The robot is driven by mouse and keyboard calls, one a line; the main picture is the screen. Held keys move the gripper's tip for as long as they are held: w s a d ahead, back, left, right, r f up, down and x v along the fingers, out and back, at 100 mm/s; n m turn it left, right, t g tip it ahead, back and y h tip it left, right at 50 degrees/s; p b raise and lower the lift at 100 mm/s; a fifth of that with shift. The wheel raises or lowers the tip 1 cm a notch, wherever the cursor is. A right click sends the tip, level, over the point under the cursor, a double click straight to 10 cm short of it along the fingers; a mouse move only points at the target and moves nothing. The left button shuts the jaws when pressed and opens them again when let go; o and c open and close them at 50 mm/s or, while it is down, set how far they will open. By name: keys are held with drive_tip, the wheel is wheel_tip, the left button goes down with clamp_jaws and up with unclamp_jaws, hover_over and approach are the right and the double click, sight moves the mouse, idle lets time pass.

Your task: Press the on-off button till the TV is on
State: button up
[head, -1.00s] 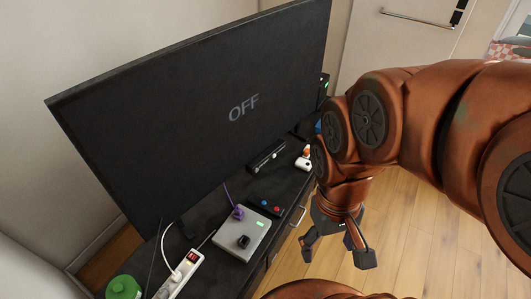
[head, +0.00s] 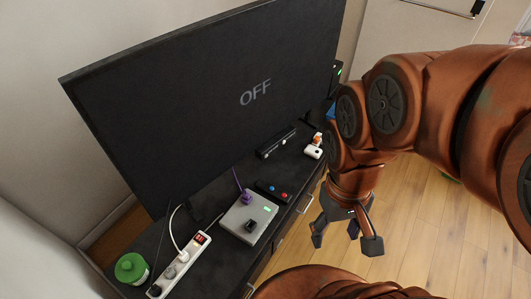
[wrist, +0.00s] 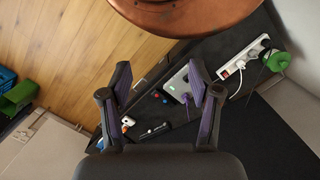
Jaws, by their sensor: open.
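The TV (head: 210,110) is a large black screen on the dark cabinet, showing the word OFF. A small black box (head: 266,186) in front of it carries a red button (head: 283,194) and a blue button (head: 273,188). The red button (wrist: 157,92) and blue button (wrist: 165,100) also show in the wrist view, between the fingers in the picture. I cannot tell which is the on-off button. My gripper (head: 345,240) is open and empty, to the right of the cabinet's front edge, apart from the buttons. It also shows in the wrist view (wrist: 160,76).
A grey box (head: 248,215) with purple and black plugs sits left of the buttons. A white power strip (head: 180,265) and a green container (head: 131,268) stand at the near left. A white-and-orange item (head: 314,148) lies beyond. Wooden floor (head: 430,230) is open at right.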

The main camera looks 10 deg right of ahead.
clamp_jaws()
idle(1.5)
